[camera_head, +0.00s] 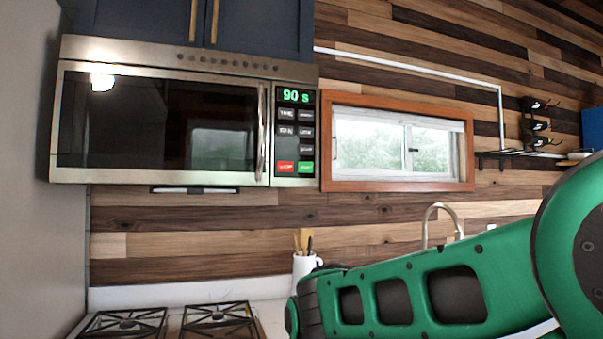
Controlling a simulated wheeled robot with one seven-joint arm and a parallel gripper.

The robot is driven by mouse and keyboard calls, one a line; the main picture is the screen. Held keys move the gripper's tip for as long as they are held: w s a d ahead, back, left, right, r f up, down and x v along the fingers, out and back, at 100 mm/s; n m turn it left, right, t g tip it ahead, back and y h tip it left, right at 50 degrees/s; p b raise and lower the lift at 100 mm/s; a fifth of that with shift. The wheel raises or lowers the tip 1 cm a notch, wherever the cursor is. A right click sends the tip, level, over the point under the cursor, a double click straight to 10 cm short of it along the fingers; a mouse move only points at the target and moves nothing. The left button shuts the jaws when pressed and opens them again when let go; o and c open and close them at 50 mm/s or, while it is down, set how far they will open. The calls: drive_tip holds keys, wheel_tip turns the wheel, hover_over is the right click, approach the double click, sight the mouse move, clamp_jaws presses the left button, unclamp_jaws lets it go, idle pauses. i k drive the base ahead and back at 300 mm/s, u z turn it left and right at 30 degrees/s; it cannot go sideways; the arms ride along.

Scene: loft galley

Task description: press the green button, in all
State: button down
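The green button (306,167) is at the bottom right of the control panel on the microwave (160,123). A red button (286,167) sits just to its left. The display (294,96) at the top of the panel reads "90 s" in green. The microwave door is shut, and its vertical handle (262,135) is left of the panel. My green arm reaches in from the lower right, below and right of the panel. My gripper is not in view. Nothing covers the green button.
A gas stove (168,322) lies below the microwave. A white holder (303,265) with utensils and a tap (442,212) stand behind my arm. A wood-framed window (397,147) is right of the microwave. The space in front of the panel looks clear.

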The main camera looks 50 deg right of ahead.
sight(303, 167)
drive_tip(key=k, duration=0.5)
drive_tip(key=z, duration=0.7)
drive_tip(key=i, duration=0.4)
drive_tip(key=z, duration=0.9)
